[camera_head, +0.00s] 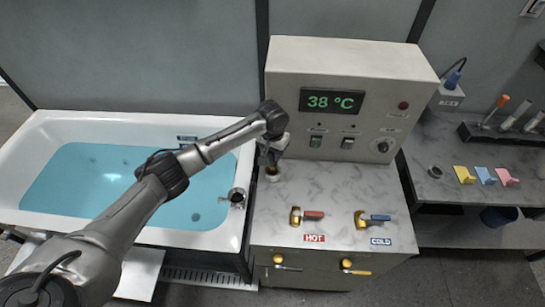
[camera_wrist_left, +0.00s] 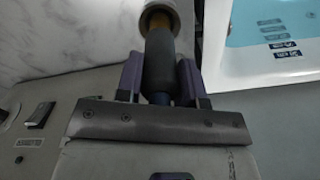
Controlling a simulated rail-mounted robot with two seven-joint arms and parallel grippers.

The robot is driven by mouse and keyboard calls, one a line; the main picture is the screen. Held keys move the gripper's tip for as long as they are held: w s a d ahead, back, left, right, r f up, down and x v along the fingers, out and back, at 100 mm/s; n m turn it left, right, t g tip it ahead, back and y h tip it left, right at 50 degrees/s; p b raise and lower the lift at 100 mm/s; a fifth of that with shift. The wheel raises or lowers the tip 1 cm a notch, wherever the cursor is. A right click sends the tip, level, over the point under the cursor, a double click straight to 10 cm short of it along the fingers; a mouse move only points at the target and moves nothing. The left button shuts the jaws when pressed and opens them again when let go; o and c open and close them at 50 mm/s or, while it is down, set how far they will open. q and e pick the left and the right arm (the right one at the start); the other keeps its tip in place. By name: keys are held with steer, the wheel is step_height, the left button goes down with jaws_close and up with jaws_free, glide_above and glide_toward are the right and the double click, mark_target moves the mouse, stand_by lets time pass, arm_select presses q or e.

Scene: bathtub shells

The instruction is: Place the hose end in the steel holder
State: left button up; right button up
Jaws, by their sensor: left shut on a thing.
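My left gripper (camera_head: 268,157) is at the back left of the marble counter, beside the control cabinet. In the left wrist view its two purple fingers (camera_wrist_left: 159,78) are shut on the dark grey hose end (camera_wrist_left: 159,65), one on each side. The hose end's brass-coloured tip (camera_wrist_left: 159,20) points at a pale round ring, which looks like the steel holder (camera_wrist_left: 174,10). The tip overlaps the ring in this view; I cannot tell whether it is inside or just above. In the head view the gripper hides most of the hose end. My right gripper is not in view.
The water-filled bathtub (camera_head: 60,125) lies to the left. The control cabinet (camera_head: 350,60) with its 38 °C display stands behind the counter (camera_head: 335,185). Red hot (camera_head: 305,214) and blue cold (camera_head: 370,218) valves are at the counter's front. A side shelf (camera_head: 440,140) is at right.

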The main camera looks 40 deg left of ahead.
arm_select(q)
steer(key=shift+f, duration=1.2)
steer(key=shift+f, duration=0.15)
steer(key=o, duration=1)
step_height(320, 180, up, 12)
steer(key=shift+r, duration=0.15)
